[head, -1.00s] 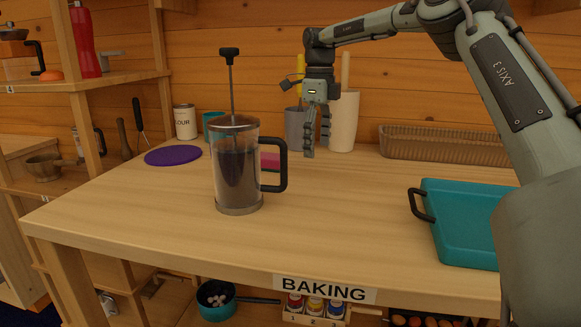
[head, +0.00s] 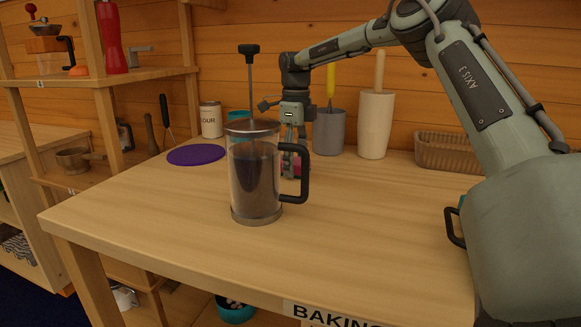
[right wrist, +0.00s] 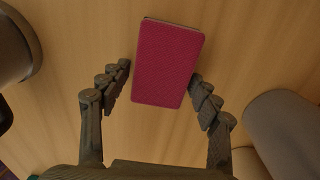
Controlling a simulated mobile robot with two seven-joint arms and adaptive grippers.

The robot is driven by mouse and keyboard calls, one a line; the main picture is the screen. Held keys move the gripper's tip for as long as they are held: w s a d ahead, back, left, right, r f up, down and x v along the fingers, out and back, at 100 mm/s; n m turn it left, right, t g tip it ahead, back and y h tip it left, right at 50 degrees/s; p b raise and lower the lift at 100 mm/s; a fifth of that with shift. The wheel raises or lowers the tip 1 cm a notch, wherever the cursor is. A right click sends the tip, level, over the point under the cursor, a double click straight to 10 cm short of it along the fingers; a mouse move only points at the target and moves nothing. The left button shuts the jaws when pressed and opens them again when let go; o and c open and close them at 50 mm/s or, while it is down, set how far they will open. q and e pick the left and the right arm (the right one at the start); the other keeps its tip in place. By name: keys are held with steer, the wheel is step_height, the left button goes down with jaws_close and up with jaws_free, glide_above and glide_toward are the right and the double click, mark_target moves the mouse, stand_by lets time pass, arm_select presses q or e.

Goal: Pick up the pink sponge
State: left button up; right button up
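The pink sponge (right wrist: 168,62) lies on the wooden table and shows almost whole in the right wrist view. In the head view only a small part of the sponge (head: 298,167) shows, behind the French press handle and the fingers. My right gripper (head: 293,168) points down at the sponge, behind the French press. In the right wrist view the right gripper (right wrist: 161,92) is open, with one finger on each side of the sponge's near end. Gaps show beside the sponge, and nothing is held. My left gripper is not in view.
The French press (head: 255,185) stands in front of the right gripper. A grey pot (head: 329,132) and a cream holder (head: 375,125) stand behind it. A purple mat (head: 196,155) lies to the left, a wicker basket (head: 445,152) to the right. The table front (head: 340,245) is clear.

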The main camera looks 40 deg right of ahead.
mark_target(295, 161)
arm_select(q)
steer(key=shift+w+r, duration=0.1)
arm_select(e)
steer(key=c, duration=0.5)
steer(key=shift+o, duration=0.2)
step_height(295, 161, up, 9)
steer(key=shift+r, duration=0.1)
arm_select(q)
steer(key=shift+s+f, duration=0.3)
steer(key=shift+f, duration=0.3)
arm_select(e)
steer(key=shift+r, duration=0.4)
